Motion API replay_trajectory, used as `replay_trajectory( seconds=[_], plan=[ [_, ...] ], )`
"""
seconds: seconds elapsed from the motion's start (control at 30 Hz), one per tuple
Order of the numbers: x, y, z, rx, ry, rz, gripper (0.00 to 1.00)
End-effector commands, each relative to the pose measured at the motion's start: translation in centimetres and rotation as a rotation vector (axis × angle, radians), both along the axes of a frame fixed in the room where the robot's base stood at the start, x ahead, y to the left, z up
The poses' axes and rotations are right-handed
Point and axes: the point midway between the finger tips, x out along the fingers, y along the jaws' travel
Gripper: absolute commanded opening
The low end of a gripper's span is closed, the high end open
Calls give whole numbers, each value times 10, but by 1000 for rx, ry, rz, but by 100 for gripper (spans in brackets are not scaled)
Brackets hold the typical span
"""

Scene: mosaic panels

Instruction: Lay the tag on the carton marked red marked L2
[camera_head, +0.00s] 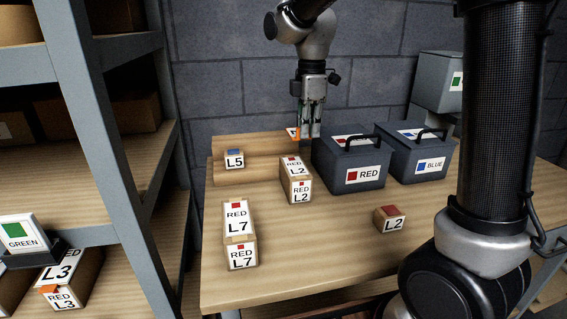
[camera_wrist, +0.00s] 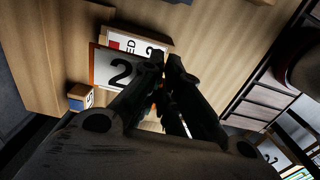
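The carton marked RED L2 (camera_head: 299,189) stands on the wooden table, with RED L2 labels on its top and front; part of its label (camera_wrist: 148,45) shows in the wrist view. My gripper (camera_head: 310,133) is above the back of the table, behind that carton and beside the red box. It appears shut on an orange-edged white tag (camera_head: 293,133). In the wrist view the tag (camera_wrist: 112,69) shows a large 2 beside the fingertips (camera_wrist: 167,62) and overlaps the carton label. The fingers hide part of the tag. The tag and the carton look apart in the head view.
A box marked RED (camera_head: 349,178) and one marked BLUE (camera_head: 418,164) stand right of the carton. Small L5 (camera_head: 234,160) and L2 (camera_head: 391,222) blocks and a RED L7 carton (camera_head: 240,255) are on the table. Shelving (camera_head: 105,235) stands left.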

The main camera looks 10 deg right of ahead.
Motion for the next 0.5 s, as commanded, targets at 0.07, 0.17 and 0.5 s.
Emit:
replay_trajectory(
  seconds=[0.07,0.17,0.5],
  plan=[
    [0,2,-7,-1,3,-4,0],
    [-1,2,-27,-2,6,-6,0],
    [-1,2,-70,-1,3,-6,0]
  ],
)
